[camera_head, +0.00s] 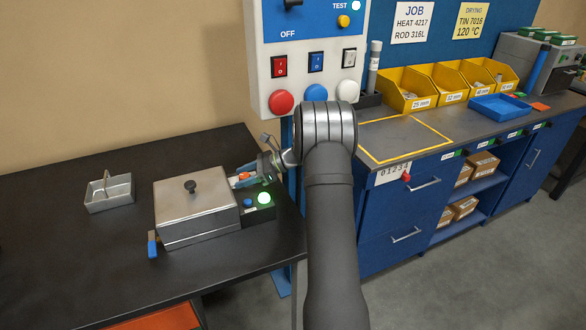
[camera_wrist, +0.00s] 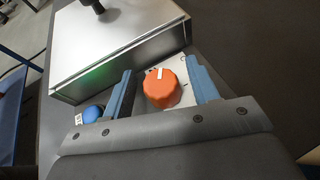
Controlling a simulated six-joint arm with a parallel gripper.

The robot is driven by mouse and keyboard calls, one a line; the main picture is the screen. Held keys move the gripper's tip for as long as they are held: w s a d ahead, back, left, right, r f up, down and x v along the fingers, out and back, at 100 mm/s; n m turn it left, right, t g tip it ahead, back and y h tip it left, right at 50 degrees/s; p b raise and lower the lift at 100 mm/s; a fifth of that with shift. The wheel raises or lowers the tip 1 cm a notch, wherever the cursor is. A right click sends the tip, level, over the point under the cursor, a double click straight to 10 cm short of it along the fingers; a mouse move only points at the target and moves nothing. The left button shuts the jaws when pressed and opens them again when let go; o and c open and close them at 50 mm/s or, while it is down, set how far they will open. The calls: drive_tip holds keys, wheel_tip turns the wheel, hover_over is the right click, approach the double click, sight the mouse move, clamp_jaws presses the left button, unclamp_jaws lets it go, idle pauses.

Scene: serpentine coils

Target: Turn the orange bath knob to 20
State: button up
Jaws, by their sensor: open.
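The orange bath knob (camera_wrist: 162,89) shows in the wrist view on a light panel beside the metal bath (camera_wrist: 120,45). A white mark shows on its top. My gripper (camera_wrist: 162,88) is open, with one blue finger on each side of the knob and a visible gap on both sides. In the head view the bath (camera_head: 195,204) is a lidded steel box with a dark lid handle, and my gripper (camera_head: 256,173) is at its right end. The knob (camera_head: 244,176) shows there only as a small orange patch, partly hidden. I cannot read the dial numbers.
A blue button (camera_head: 247,203) and a lit green lamp (camera_head: 264,198) sit on the bath's control box. A blue-handled tap (camera_head: 152,248) is at its front left. A small metal basket (camera_head: 108,192) stands to the left. A switch panel (camera_head: 309,58) rises behind my arm.

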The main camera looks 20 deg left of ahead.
drive_tip(key=m+t+y, duration=0.1)
drive_tip(key=m+t, duration=0.2)
drive_tip(key=t, duration=0.1)
drive_tip(key=shift+s+m, duration=0.1)
drive_tip(key=shift+m, duration=0.3)
drive_tip(key=shift+d+r+m+t, duration=0.15)
drive_tip(key=shift+d+m+t, duration=0.15)
drive_tip(key=shift+t, duration=0.2)
drive_tip(key=v, duration=1.6)
drive_tip(key=shift+w+d, duration=0.25)
drive_tip(key=shift+d, duration=0.25)
drive_tip(key=s+a+r+n+t+h, duration=0.2)
drive_tip(key=a+r+n+h, duration=0.3)
drive_tip(key=n, duration=1)
drive_tip(key=s+a+r+n+t+h, duration=0.1)
drive_tip(key=s+a+r+n+h, duration=0.3)
drive_tip(key=n, duration=1)
drive_tip(key=x, duration=0.5)
drive_tip(key=w+x, duration=0.1)
drive_tip(key=x, duration=0.5)
drive_tip(key=a+x, duration=0.1)
drive_tip(key=x, duration=0.4)
drive_tip(key=shift+w+f, duration=0.1)
drive_tip(key=shift+w, duration=0.15)
